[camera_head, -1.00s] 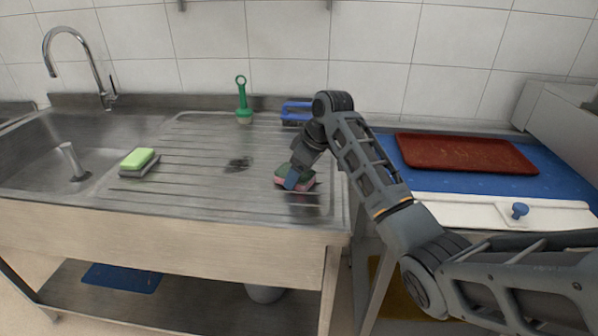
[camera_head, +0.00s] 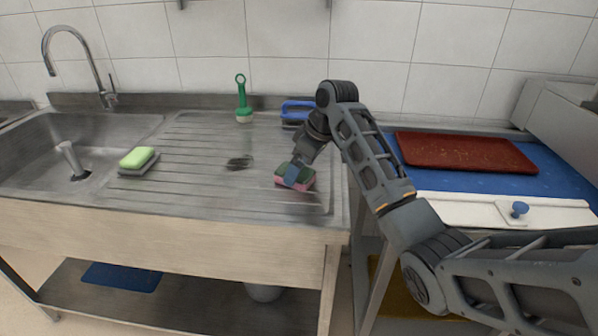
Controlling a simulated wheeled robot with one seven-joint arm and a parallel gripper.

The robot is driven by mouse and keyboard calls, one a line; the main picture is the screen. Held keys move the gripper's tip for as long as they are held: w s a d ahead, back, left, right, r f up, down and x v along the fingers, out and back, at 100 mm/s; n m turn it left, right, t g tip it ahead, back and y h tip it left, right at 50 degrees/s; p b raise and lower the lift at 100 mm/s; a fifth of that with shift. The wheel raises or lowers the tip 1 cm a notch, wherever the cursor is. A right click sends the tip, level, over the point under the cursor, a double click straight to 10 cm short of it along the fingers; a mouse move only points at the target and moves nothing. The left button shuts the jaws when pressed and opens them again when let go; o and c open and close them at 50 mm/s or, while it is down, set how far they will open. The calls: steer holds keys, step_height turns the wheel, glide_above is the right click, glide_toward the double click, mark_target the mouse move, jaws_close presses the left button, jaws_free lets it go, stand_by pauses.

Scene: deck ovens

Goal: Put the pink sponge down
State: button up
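The pink sponge (camera_head: 308,183) has a dark green top layer and a pink lower layer. It is at the right part of the ribbed steel drainboard (camera_head: 200,190), close to its surface. Whether it rests fully on the steel is hard to see. My gripper (camera_head: 293,174) points down at the sponge from above. One blue-grey finger overlaps the sponge's near side in the picture. The other finger is hidden, so I cannot tell whether the fingers press on the sponge or stand apart from it.
A green sponge (camera_head: 137,158) lies on a grey base near the sink basin (camera_head: 60,150). A red tray (camera_head: 465,152) lies on the right. The drainboard's middle holds only a dark patch (camera_head: 239,163).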

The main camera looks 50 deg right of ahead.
steer(key=v, duration=1)
steer(key=shift+s, duration=0.1)
